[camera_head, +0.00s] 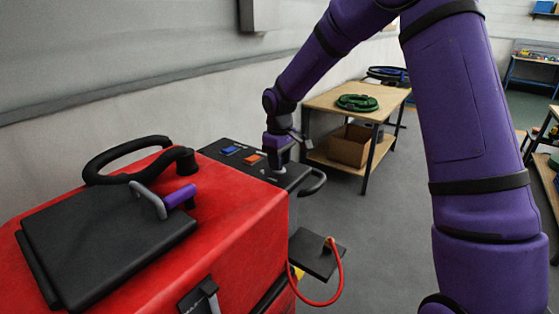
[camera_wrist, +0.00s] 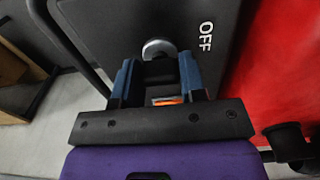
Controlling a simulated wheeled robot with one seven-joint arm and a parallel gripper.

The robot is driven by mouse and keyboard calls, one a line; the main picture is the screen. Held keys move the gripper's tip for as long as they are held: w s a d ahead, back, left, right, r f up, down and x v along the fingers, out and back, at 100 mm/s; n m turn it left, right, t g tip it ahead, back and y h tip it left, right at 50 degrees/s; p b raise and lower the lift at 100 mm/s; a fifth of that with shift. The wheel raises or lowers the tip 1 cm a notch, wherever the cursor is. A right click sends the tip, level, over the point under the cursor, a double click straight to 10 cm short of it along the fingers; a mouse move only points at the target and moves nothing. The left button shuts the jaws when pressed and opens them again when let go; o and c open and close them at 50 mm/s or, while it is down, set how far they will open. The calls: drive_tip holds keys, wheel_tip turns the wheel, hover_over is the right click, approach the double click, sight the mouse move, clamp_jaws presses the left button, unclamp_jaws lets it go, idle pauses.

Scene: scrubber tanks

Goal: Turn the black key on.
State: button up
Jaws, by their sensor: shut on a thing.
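The black key (camera_wrist: 158,71) shows in the wrist view between the two blue fingers of my gripper (camera_wrist: 158,66). Just beyond it is a round silver lock (camera_wrist: 159,48) on the black control panel (camera_wrist: 110,25). A white OFF label (camera_wrist: 205,36) is printed to the right of the lock. In the head view my gripper (camera_head: 276,162) reaches down onto the panel (camera_head: 216,149) at the far end of the red machine (camera_head: 240,215). My gripper is shut on the key. In the head view the key is hidden, and its exact turn angle is hard to tell.
A blue switch (camera_head: 230,150) and an orange switch (camera_head: 254,159) sit on the panel close to my gripper. A black handle (camera_head: 314,182) curves off the panel's right side. A wooden table (camera_head: 323,101) with a green ring (camera_head: 357,102) stands behind. Grey floor lies open to the right.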

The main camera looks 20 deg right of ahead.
drive_tip(key=m, duration=0.5)
drive_tip(key=shift+m, duration=0.4)
drive_tip(key=m, duration=0.6)
idle(0.5)
drive_tip(key=o, duration=0.9)
wheel_tip(320, 180, up, 11)
drive_tip(key=shift+f, duration=0.1)
